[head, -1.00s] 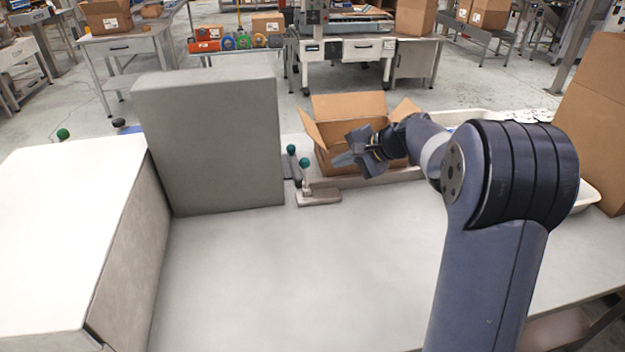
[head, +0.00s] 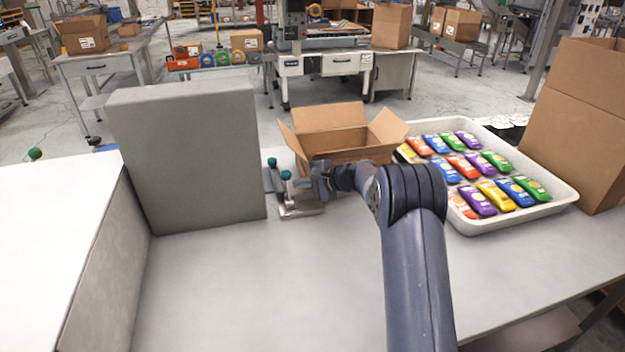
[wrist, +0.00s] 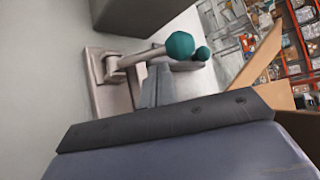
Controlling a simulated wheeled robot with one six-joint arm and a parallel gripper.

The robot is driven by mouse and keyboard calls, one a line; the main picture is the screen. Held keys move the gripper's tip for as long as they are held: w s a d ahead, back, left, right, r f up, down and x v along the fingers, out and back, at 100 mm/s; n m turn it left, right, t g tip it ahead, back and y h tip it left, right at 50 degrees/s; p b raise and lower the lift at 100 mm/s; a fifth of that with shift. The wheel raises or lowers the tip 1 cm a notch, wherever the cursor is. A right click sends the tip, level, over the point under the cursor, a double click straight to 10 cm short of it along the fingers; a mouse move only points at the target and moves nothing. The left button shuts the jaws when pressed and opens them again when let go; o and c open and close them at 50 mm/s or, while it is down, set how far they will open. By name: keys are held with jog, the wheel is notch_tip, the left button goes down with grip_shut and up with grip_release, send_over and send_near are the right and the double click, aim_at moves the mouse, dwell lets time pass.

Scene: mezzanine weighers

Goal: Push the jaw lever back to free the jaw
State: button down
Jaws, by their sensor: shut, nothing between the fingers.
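A lever with a teal ball knob (head: 286,175) stands on a small metal base (head: 300,211) at the right of the tall grey block (head: 185,155). A second teal-knobbed lever (head: 272,162) stands just behind it. I cannot tell from labels which one is the jaw lever. My gripper (head: 308,186) is shut and empty, close to the right side of the nearer lever. In the wrist view the fingertips (wrist: 158,84) are beside that lever's arm (wrist: 142,58), just below its knob (wrist: 180,46). Whether they touch it, I cannot tell.
An open cardboard box (head: 335,152) stands right behind my gripper. A white tray (head: 568,192) of colourful packets is to the right, beside a tall carton (head: 575,145). A pale box (head: 50,215) fills the left. The front table top (head: 260,290) is clear.

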jog(key=shift+x, duration=1.35)
jog(key=shift+s+f+b, duration=0.1)
jog(key=shift+f+b, duration=0.05)
jog(key=shift+b, duration=1.05)
